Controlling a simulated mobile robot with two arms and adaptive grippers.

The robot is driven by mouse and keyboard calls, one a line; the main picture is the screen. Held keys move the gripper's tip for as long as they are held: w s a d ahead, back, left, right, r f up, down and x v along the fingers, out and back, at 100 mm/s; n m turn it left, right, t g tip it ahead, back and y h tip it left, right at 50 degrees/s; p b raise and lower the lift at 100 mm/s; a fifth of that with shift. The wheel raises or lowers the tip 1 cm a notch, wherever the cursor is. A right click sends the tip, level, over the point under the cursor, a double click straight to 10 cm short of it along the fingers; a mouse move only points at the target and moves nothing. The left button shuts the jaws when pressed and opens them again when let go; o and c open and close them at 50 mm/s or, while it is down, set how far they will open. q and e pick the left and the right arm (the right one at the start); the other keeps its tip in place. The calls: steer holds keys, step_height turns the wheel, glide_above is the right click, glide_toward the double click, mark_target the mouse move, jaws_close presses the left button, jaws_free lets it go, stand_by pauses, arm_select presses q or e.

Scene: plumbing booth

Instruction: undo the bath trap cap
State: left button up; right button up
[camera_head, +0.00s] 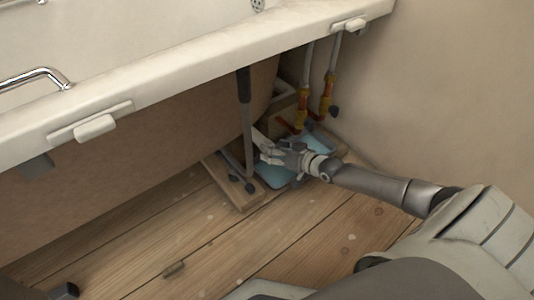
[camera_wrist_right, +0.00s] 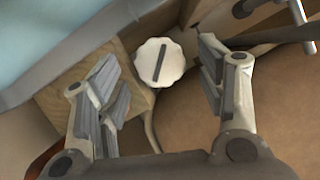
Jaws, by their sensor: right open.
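The bath trap cap (camera_wrist_right: 160,62) is a white, scalloped round cap with a dark bar across its face, seen in the right wrist view. It lies beyond and between the two spread fingers of my right gripper (camera_wrist_right: 160,85), which is open and empty. A gap shows between each finger and the cap. In the head view my right gripper (camera_head: 265,150) reaches under the bath by the far end, and the cap cannot be made out there. My left gripper is not clearly in view.
The bath (camera_head: 180,75) overhangs the work space. A grey bath leg (camera_head: 247,120) stands close to my right gripper, on a wooden board (camera_head: 238,192). Pipes with orange-red valves (camera_head: 327,95) rise behind. The plank floor (camera_head: 150,245) in front is mostly clear.

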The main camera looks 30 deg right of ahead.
steer(key=b+x, duration=0.2)
steer(key=x, duration=0.1)
steer(key=shift+w+f, duration=0.1)
steer(key=shift+f, duration=0.1)
steer(key=shift+w+a+b, duration=0.15)
steer(key=shift+w+b, duration=0.2)
steer(key=shift+w, duration=0.15)
